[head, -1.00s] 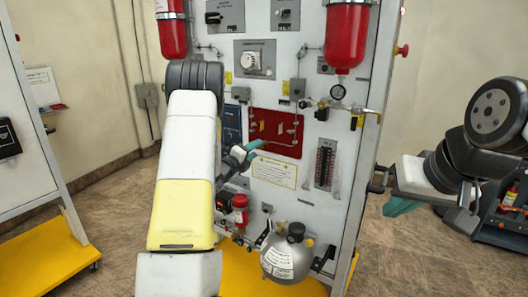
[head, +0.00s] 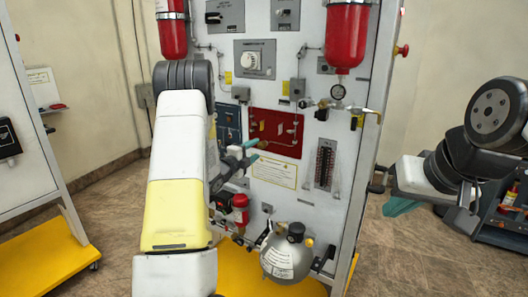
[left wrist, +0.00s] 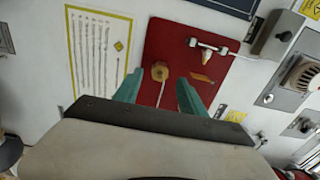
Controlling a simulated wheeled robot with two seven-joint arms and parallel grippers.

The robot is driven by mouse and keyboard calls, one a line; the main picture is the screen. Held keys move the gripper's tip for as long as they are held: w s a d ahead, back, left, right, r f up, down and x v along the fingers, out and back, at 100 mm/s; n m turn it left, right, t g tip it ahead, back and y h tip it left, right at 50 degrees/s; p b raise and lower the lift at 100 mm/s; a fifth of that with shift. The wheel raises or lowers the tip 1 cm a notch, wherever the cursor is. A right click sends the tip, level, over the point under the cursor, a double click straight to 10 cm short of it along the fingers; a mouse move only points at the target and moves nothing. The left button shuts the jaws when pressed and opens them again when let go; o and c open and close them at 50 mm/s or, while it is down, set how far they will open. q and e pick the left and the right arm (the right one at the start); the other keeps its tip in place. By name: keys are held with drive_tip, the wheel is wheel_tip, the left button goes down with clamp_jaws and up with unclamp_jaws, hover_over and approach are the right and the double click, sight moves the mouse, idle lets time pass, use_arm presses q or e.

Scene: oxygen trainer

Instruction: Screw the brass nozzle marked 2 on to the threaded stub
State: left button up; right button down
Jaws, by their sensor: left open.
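A red panel (head: 289,147) is set in the white upright board; it also shows in the left wrist view (left wrist: 172,38). In the left wrist view, a round brass piece (left wrist: 160,71) is on the red panel, between and beyond my open left fingers (left wrist: 158,92). A small pale and brass fitting (left wrist: 207,55) is to its right, by a thin pipe. No number is legible, so I cannot tell which is nozzle 2 or the stub. In the head view my left gripper (head: 247,153) is in front of the panel's left edge, empty. My right gripper (head: 432,208) is at the right, away from the board, its fingers apart.
Red cylinders (head: 347,38) hang on the upper board. A gauge and valve line (head: 338,92) is right of the panel.

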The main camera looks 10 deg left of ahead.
sight(259, 146)
use_arm(q)
drive_tip(key=shift+w, duration=0.1)
drive_tip(key=shift+x, duration=1.75)
clamp_jaws()
drive_tip(key=m, duration=0.3)
drive_tip(key=shift+o, duration=0.6)
unclamp_jaws()
